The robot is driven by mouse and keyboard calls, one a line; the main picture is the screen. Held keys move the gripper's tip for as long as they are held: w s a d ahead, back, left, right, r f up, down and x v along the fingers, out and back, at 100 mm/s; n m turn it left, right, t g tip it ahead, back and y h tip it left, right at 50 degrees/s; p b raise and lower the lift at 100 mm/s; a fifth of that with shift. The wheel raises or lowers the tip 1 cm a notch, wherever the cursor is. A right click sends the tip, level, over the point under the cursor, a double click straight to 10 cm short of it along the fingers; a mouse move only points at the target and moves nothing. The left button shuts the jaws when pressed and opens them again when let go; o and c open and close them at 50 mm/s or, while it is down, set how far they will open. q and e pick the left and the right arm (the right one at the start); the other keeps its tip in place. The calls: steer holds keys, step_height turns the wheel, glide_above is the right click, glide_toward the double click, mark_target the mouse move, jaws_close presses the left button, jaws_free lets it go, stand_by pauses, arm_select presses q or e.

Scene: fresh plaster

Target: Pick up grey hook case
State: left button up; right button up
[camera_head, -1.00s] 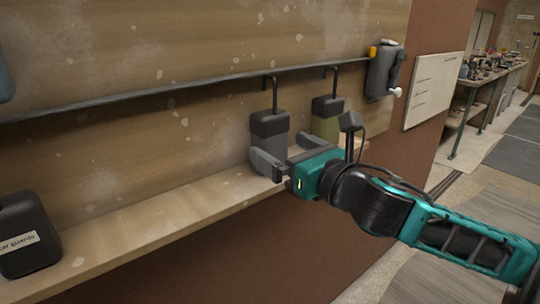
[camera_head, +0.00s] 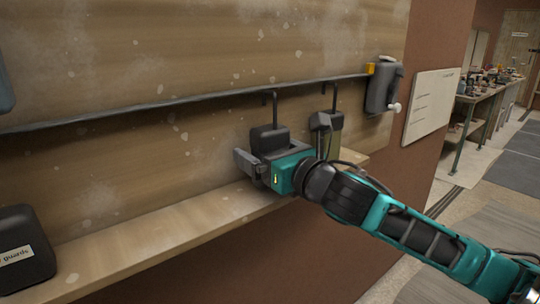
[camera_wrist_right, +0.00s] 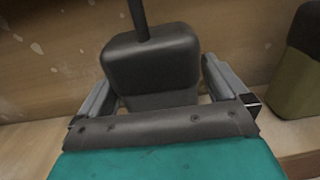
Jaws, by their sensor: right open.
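The grey hook case (camera_head: 268,136) hangs by its dark hook from the rail, above the wooden shelf. In the head view its lower part is hidden behind my right gripper (camera_head: 262,160). The right wrist view shows the case (camera_wrist_right: 152,62) close up, with its dark lid and hook stem. My right gripper (camera_wrist_right: 155,85) is open, with one finger on each side of the case. I cannot tell whether the fingers touch it. My left gripper is not in view.
An olive case (camera_head: 334,143) hangs close to the right, also seen in the right wrist view (camera_wrist_right: 298,85). A dark container (camera_head: 383,92) is at the rail's right end. A labelled black case (camera_head: 24,240) stands at the left. The shelf (camera_head: 160,228) between is clear.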

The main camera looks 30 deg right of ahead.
steer(key=shift+c, duration=0.2)
steer(key=c, duration=1.1)
steer(key=shift+c, duration=0.2)
steer(key=shift+r, duration=0.1)
